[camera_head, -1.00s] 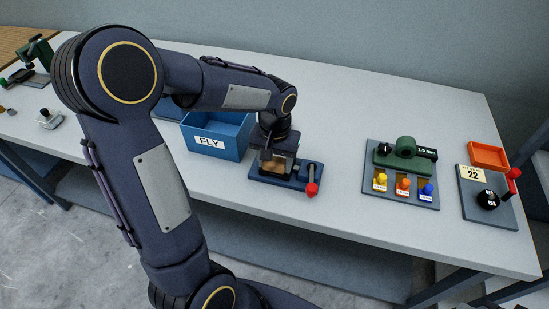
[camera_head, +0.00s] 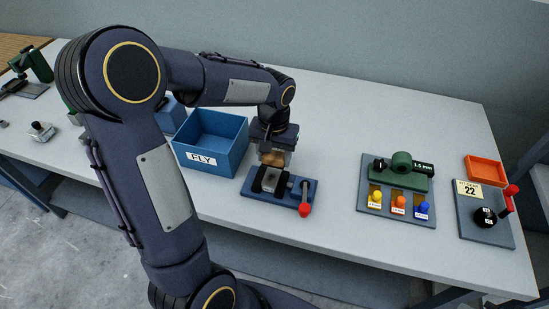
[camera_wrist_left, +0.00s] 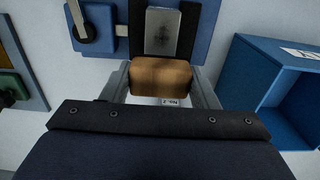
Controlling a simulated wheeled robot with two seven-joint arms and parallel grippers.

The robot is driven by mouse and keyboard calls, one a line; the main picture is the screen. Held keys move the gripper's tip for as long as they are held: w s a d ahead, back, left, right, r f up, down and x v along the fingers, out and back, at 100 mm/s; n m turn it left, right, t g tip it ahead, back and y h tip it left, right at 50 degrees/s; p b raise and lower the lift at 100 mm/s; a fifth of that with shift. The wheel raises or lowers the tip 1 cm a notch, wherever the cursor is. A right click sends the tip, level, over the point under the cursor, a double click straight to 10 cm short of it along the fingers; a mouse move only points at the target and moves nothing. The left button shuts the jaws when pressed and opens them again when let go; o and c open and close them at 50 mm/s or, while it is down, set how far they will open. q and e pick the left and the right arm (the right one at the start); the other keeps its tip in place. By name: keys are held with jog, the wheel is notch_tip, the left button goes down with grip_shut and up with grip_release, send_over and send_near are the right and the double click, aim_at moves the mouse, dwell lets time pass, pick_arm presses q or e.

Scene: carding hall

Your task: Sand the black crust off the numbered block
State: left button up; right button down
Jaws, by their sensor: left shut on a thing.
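My left gripper (camera_head: 274,158) is shut on a tan, wood-coloured block (camera_wrist_left: 161,77), held between its two fingers. It is just behind the blue vise (camera_head: 292,203), above the table. The vise has a red-knobbed handle. A grey metal block (camera_head: 273,184) sits between the vise's dark jaws, and it also shows in the left wrist view (camera_wrist_left: 162,31). Its top looks bare grey with faint mottling, and I see no clear black crust on it. No number is readable on the grey block. The held block's underside is hidden. My right gripper is not in view.
A blue bin marked FLY (camera_head: 228,160) stands close left of the gripper. To the right are a board with a green tool and coloured knobs (camera_head: 397,218), a grey board with a counter (camera_head: 485,233) and an orange tray (camera_head: 486,168). Table between vise and boards is clear.

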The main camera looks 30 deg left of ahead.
pick_arm(q)
jog(key=shift+s+r+p, duration=0.15)
jog(key=shift+r+p, duration=0.15)
jog(key=shift+r, duration=0.45)
jog(key=shift+r+p, duration=1.75)
jog(key=shift+r, duration=0.35)
